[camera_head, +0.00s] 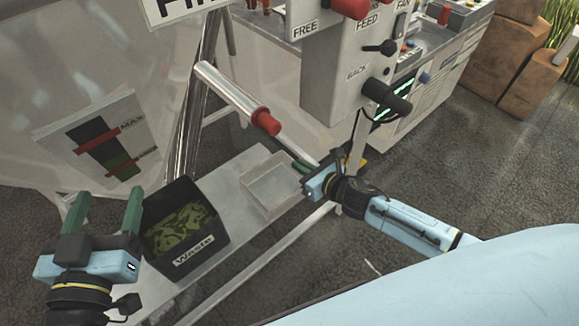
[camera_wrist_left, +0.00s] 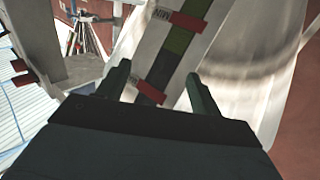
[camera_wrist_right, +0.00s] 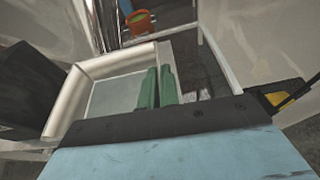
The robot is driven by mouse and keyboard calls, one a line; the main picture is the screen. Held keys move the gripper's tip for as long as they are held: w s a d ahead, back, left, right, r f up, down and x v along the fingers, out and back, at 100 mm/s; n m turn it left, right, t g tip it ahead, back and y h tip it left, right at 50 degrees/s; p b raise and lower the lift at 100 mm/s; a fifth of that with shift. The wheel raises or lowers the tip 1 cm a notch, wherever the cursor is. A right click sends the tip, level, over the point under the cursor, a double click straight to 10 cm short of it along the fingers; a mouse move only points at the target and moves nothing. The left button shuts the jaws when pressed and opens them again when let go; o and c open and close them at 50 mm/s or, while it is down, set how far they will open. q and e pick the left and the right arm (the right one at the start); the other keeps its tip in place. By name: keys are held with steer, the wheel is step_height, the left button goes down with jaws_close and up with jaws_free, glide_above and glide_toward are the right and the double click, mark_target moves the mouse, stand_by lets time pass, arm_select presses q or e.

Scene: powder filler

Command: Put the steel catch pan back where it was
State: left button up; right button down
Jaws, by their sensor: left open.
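The steel catch pan (camera_head: 256,200) is a shallow, open, square tray, on or just above the pale shelf right of the waste bin. In the right wrist view the pan (camera_wrist_right: 105,97) looks empty and spreads out left of the fingers. My right gripper (camera_head: 305,167) is at the pan's right side. Its green fingers (camera_wrist_right: 157,88) are close together on the pan's right wall; the exact grip is partly hidden. My left gripper (camera_head: 103,212) is open and empty, left of the bin and in front of the level label. In the left wrist view its fingers (camera_wrist_left: 157,90) are apart.
The black waste bin (camera_head: 178,258) holds green scraps and stands left of the pan on the shelf (camera_head: 225,190). A metal tube (camera_head: 225,88) with a red end (camera_head: 268,121) slants down above the pan. The control box (camera_head: 345,75) hangs above my right gripper.

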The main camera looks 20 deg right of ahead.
mark_target(290, 157)
steer(key=w, duration=0.1)
steer(key=w+a, duration=0.1)
steer(key=w, duration=0.2)
steer(key=shift+w+a+b, duration=0.15)
steer(key=shift+a+b, duration=0.2)
steer(key=shift+b, duration=0.05)
step_height(290, 157, down, 3)
steer(key=shift+r+b, duration=0.1)
steer(key=shift+b, duration=1.05)
arm_select(q)
steer(key=s+r+t+h, duration=0.2)
steer(key=s+r+t, duration=0.1)
steer(key=r+t, duration=0.4)
steer(key=shift+d+r+t+h, duration=0.2)
steer(key=shift+r+t+h, duration=0.1)
steer(key=shift+r, duration=0.7)
arm_select(e)
steer(key=shift+f, duration=0.3)
arm_select(q)
steer(key=shift+s, duration=0.1)
arm_select(e)
steer(key=shift+f, duration=0.1)
steer(key=shift+f+b, duration=0.15)
steer(key=shift+b, duration=0.2)
steer(key=c, duration=1.6)
jaws_free()
steer(key=shift+c, duration=0.2)
arm_select(q)
steer(key=shift+s+r, duration=0.1)
steer(key=shift+s, duration=0.05)
